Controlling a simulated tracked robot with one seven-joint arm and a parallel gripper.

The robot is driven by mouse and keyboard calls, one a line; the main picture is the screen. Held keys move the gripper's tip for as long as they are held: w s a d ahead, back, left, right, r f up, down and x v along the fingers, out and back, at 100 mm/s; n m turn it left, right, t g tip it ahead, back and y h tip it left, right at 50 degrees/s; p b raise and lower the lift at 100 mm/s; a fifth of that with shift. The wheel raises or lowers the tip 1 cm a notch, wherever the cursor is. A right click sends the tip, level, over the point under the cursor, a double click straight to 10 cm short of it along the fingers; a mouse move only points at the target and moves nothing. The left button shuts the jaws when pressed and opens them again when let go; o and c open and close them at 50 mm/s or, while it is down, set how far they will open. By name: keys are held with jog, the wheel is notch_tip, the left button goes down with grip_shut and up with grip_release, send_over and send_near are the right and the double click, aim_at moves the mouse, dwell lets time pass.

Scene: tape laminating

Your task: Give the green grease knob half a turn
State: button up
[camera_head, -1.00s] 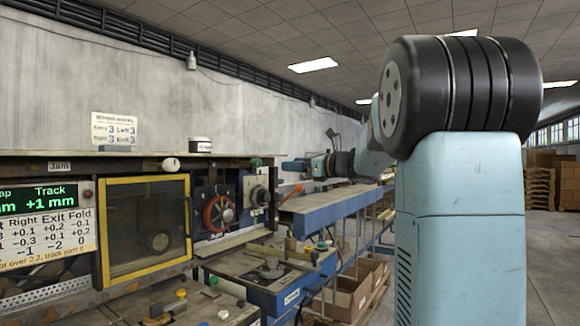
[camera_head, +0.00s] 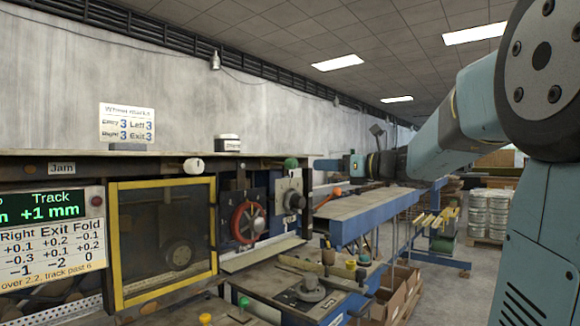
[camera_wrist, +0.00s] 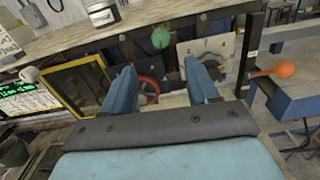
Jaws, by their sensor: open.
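A round green knob (camera_head: 291,163) stands at the machine's top edge, above the dial plate. In the wrist view the green knob (camera_wrist: 160,38) shows beyond the fingertips, roughly between them. Smaller green knobs sit lower on the bench, one at the front (camera_head: 244,302) and one by the blue table (camera_head: 361,276). No readable label shows which one is for grease. My gripper (camera_head: 322,165) is just right of the upper green knob in the head view, pointing left. In the wrist view my gripper (camera_wrist: 160,83) has its two blue fingers apart, with nothing held between them.
A white knob (camera_head: 193,165) sits beside the Jam label. Below are a yellow-framed window (camera_head: 162,240) and a red handwheel (camera_head: 248,222). An orange ball-ended lever (camera_wrist: 285,70) is right of my fingers. A white tub (camera_wrist: 102,12) stands on the shelf. A blue-sided conveyor (camera_head: 370,208) extends right.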

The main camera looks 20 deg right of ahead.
aim_at(295, 165)
jog(key=x, duration=1.3)
jog(key=shift+w+a, duration=0.1)
jog(key=shift+w, duration=0.2)
jog(key=c, duration=1)
jog(key=shift+c, duration=0.2)
